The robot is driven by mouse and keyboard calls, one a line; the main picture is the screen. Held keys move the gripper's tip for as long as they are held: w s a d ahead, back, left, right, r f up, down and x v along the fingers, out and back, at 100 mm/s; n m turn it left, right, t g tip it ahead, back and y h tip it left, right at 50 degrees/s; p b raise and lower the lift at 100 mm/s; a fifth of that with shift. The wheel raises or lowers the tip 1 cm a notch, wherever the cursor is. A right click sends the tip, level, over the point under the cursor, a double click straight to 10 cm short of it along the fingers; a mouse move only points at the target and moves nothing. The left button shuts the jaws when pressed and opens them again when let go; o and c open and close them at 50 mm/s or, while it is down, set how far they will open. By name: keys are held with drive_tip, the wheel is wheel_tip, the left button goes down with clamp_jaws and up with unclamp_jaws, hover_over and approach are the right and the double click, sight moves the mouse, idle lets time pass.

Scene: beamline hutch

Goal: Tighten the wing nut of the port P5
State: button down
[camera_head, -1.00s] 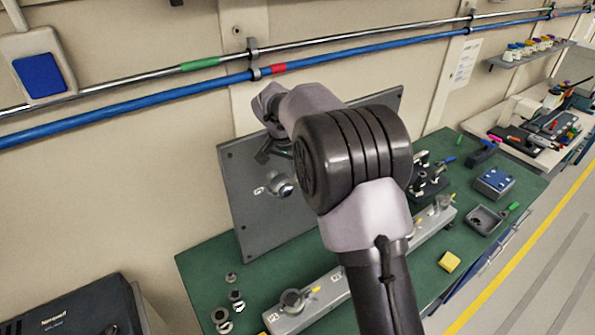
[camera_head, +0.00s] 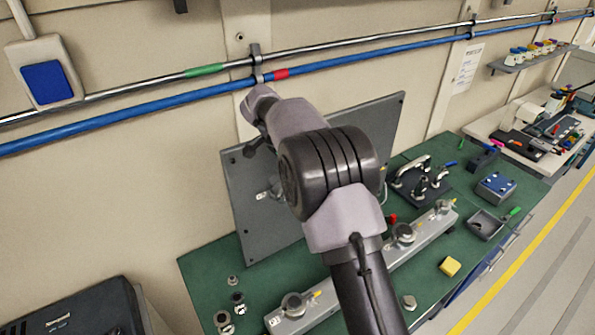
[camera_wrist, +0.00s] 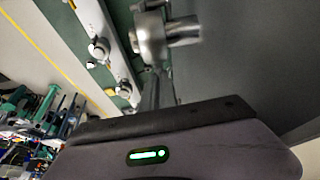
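A grey upright panel (camera_head: 243,205) stands at the back of the green bench, with a metal port fitting (camera_head: 272,192) on its face, mostly hidden by my arm. The wrist view shows a blurred metal fitting with a side stub (camera_wrist: 165,38) beside the dark panel (camera_wrist: 245,50). My gripper (camera_head: 252,146) is near the panel's upper left edge in the head view. In the wrist view one grey finger (camera_wrist: 158,90) reaches toward the fitting; I cannot tell whether it touches. The finger gap is not clear. No P5 label is readable.
A long metal rail (camera_head: 350,272) with several round fittings lies along the green bench (camera_head: 205,268). Pipes (camera_head: 140,104) run along the wall behind.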

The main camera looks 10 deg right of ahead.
drive_tip(key=c, duration=1.9)
unclamp_jaws()
drive_tip(key=shift+r, duration=0.1)
drive_tip(key=p+v, duration=0.3)
drive_tip(key=v, duration=1.4)
drive_tip(key=shift+r, duration=0.15)
